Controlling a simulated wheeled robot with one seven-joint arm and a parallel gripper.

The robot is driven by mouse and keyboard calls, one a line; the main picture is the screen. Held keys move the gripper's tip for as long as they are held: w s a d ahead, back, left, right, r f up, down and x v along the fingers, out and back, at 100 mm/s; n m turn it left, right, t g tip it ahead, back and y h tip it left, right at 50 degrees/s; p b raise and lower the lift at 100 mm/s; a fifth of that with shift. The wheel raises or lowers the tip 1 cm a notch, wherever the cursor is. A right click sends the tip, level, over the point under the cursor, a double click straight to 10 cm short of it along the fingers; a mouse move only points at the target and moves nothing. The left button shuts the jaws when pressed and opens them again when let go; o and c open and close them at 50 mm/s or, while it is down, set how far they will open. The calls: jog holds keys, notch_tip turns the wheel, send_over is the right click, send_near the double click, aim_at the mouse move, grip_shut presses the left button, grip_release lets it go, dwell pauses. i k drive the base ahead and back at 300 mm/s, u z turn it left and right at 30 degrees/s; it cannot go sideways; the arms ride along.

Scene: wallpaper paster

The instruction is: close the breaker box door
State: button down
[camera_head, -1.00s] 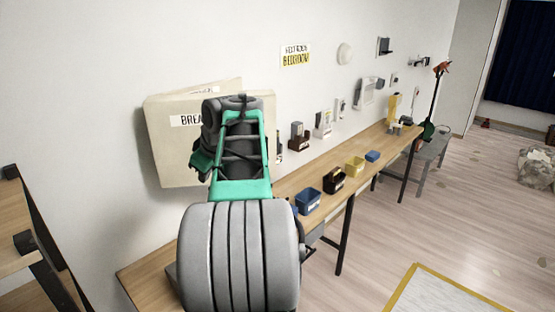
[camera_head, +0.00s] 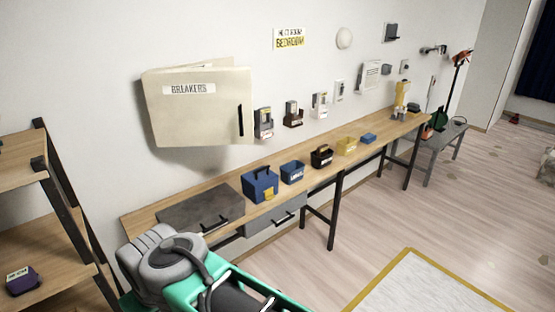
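The breaker box (camera_head: 215,65) hangs on the wall at the upper left. Its cream door (camera_head: 195,115) faces the room, with a "BREAKERS" label and a black upright handle (camera_head: 240,120) near its right edge. The door's top edge and the box's edge behind it form a wedge that widens to the right, so the door looks ajar, with its left side at the box. The inside is hidden. Only grey and green parts of my arm show at the bottom left, well below the door. My gripper is not in view, and nothing of mine visibly touches the door.
A long wooden workbench (camera_head: 225,232) runs under the box, carrying a grey toolbox-like case (camera_head: 200,208), a blue toolbox (camera_head: 260,185) and several bins. A wooden shelf (camera_head: 45,245) stands at the left. Floor is open at the right, with a yellow-edged mat (camera_head: 430,285).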

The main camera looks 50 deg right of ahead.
aim_at(187, 106)
jog(key=u, duration=0.35)
jog(key=k, duration=0.2)
jog(key=z, duration=1.1)
jog(key=i, duration=1.15)
jog(key=u, duration=0.75)
